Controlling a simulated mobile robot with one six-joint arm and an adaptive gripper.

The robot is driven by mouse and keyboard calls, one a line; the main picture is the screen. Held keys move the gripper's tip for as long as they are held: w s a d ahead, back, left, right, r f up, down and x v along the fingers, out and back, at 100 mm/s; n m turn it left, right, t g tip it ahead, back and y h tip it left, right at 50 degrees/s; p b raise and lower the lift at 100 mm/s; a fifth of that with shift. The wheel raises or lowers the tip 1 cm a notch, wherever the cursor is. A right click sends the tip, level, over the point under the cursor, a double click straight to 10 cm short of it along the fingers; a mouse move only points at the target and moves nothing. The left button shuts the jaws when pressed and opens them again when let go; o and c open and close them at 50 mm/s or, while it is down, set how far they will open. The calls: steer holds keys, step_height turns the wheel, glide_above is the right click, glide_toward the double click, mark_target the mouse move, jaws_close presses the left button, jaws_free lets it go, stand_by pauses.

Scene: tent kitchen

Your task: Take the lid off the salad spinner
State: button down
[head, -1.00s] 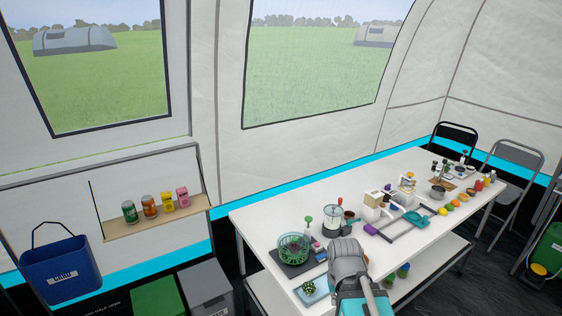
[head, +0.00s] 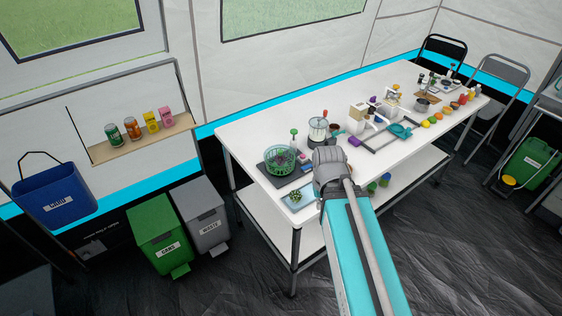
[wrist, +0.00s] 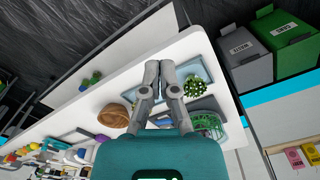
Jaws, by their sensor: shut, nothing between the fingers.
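A round green ribbed bowl (head: 281,160), which looks like the salad spinner, stands on a dark mat near the left end of the white table. I cannot tell in this view whether its lid is on. In the wrist view the green ribbed bowl (wrist: 207,122) shows partly, to the right of my gripper and behind my wrist housing. My gripper (wrist: 167,64) is shut and empty, its fingers together above the table beside a light blue tray. In the head view my gripper (head: 328,165) is to the right of the bowl, apart from it; its fingertips are hidden.
The light blue tray (head: 298,199) with a green leafy thing lies at the table's front left. A clear jar (head: 318,129) stands behind my gripper. A brown bowl (wrist: 113,115) is left of my gripper in the wrist view. Green (head: 156,231) and grey bins (head: 202,212) stand left of the table.

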mark_target(280, 154)
stand_by(0.4)
steer(key=c, duration=1.1)
jaws_free()
steer(key=shift+w, duration=0.1)
steer(key=shift+o, duration=0.9)
steer(key=shift+w+r, duration=0.15)
steer(key=shift+w, duration=0.15)
steer(key=o, duration=0.5)
steer(key=shift+m, duration=0.3)
steer(key=w+p, duration=0.1)
steer(key=w, duration=0.1)
steer(key=w+a+r, duration=0.1)
steer(key=w, duration=0.1)
steer(key=w+r+p, duration=0.1)
steer(key=w, duration=0.1)
steer(key=shift+a+r+p, duration=0.2)
steer(key=shift+a+p, duration=0.05)
steer(key=shift+p, duration=0.1)
steer(key=w+a+r+p, duration=0.2)
steer(key=w+a, duration=0.1)
steer(key=w, duration=0.4)
steer(key=w+a+r+m+p, duration=0.1)
steer(key=w+a+r+p, duration=0.1)
steer(key=w, duration=0.5)
steer(key=w+a+r+m+p, duration=0.1)
steer(key=w+a+r+p, duration=0.2)
steer(key=w, duration=0.5)
steer(key=shift+a+r+p, duration=0.35)
steer(key=shift+r+p, duration=0.1)
steer(key=shift+f, duration=0.2)
